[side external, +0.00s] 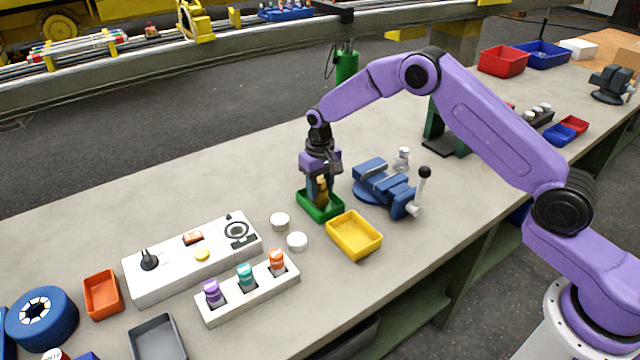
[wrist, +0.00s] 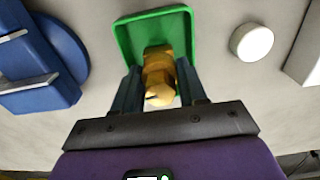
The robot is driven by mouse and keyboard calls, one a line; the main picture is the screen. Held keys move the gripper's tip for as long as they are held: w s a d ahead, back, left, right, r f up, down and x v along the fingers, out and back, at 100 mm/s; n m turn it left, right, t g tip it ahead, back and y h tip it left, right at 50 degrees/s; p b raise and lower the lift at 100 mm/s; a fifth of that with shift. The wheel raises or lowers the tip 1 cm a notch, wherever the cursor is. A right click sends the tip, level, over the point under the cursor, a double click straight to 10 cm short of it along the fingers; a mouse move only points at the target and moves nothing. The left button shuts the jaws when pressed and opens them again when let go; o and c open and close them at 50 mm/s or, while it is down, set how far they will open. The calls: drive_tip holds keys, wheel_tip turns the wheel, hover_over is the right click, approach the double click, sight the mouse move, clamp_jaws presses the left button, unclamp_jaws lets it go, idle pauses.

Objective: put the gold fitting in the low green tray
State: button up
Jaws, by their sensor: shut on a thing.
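The gold fitting (wrist: 158,75) is a hex-shaped brass-coloured piece held between the two fingers of my gripper (wrist: 160,88). In the side external view my gripper (side external: 321,192) points straight down over the low green tray (side external: 333,212), and the fitting (side external: 321,188) shows partly between the fingers. The green tray (wrist: 126,38) lies behind the fitting in the wrist view, its near part hidden by the fitting and fingers. The fitting is over or inside the tray; I cannot tell whether it touches the floor.
A yellow tray (side external: 354,235) stands just right of the green tray. A blue vise (side external: 385,187) is close behind it to the right. Two white round pieces (side external: 280,221) (side external: 297,242) lie to the left, near a control box (side external: 190,262) and a holder with coloured pieces (side external: 247,293).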

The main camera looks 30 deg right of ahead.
drive_tip(key=shift+f, duration=0.2)
drive_tip(key=o, duration=1.1)
drive_tip(key=shift+r, duration=4.5)
